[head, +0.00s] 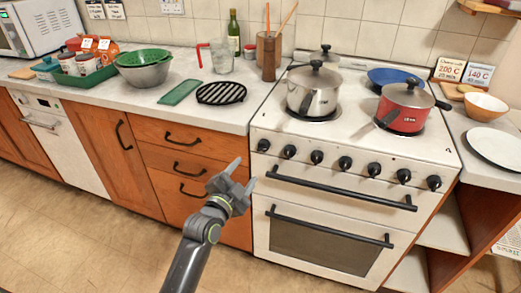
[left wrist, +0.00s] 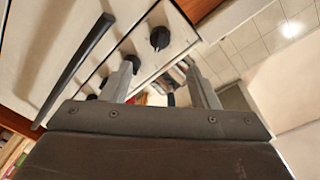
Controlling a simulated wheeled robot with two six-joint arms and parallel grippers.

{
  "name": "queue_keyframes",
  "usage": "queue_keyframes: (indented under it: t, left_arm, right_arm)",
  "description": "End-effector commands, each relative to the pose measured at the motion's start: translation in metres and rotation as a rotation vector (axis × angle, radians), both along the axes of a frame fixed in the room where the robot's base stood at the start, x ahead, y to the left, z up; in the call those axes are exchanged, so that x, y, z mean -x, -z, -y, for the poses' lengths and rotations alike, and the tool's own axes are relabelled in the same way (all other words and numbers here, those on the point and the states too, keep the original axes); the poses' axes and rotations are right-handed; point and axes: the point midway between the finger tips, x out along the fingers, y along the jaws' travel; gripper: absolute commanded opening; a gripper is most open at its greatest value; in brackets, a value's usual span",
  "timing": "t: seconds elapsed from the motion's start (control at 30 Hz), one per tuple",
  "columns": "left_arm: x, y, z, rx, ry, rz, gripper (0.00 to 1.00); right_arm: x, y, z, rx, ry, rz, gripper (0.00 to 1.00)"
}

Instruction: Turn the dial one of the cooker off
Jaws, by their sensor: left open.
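The white cooker (head: 350,160) stands at the right, with a row of several black dials along its front panel. The leftmost dial (head: 263,145) is closest to my left gripper (head: 243,174). The dials' numbers and settings are too small to read. My left gripper is open and empty, in front of the drawers, low and left of the leftmost dial, apart from it. In the left wrist view its two fingers (left wrist: 163,78) stand apart, with a black dial (left wrist: 160,39) beyond them. My right gripper is not in view.
A black oven handle (head: 340,188) juts out below the dials; it also shows in the left wrist view (left wrist: 75,70). A steel pot (head: 313,92) and a red pot (head: 403,110) stand on the hob. Floor before the drawers is clear.

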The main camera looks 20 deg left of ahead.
Motion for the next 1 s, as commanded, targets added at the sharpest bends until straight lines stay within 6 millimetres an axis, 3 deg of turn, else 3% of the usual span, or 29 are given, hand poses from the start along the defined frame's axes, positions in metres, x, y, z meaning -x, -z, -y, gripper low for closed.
queue_keyframes:
  t: [0.5, 0.7, 1.0]
  left_arm:
    - [-0.085, 0.0, 0.011, 0.0, 0.0, -0.001, 0.55]
    - [-0.103, 0.0, 0.013, 0.0, -0.001, -0.001, 0.55]
    - [-0.11, 0.0, 0.014, 0.001, -0.001, 0.0, 0.55]
  right_arm:
    - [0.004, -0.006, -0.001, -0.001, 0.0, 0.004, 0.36]
    - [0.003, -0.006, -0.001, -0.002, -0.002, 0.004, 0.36]
    - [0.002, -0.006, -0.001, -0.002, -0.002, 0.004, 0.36]
